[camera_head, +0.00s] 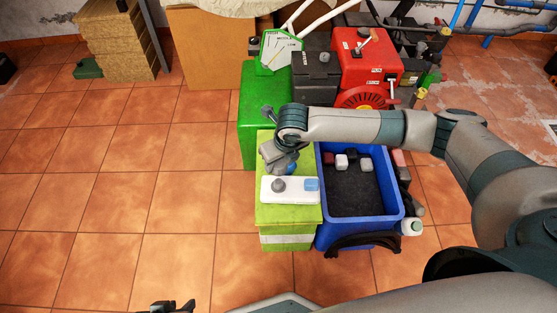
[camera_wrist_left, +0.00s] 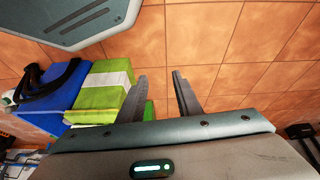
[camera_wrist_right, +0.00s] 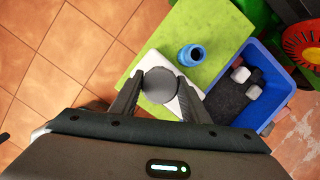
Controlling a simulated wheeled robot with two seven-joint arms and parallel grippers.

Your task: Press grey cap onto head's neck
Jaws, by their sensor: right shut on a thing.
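The grey cap (camera_wrist_right: 159,85) is round and sits between the fingertips of my right gripper (camera_wrist_right: 158,95), which is shut on it. In the head view the cap (camera_head: 278,185) shows at the left end of a white tray (camera_head: 295,197); I cannot tell whether it touches the tray. The blue head (camera_wrist_right: 191,55) stands upright on the lime-green box, its round neck facing up and bare, apart from the cap. In the head view it (camera_head: 291,169) is partly hidden by my right gripper. My left gripper (camera_wrist_left: 158,74) is open and empty, away from the box.
A pale blue square (camera_head: 312,184) lies on the tray's right end. The lime-green box (camera_head: 270,220) stands beside a blue crate (camera_head: 398,207) holding small red, white and black blocks. A green cabinet (camera_head: 252,150) and red machine (camera_head: 365,60) stand behind.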

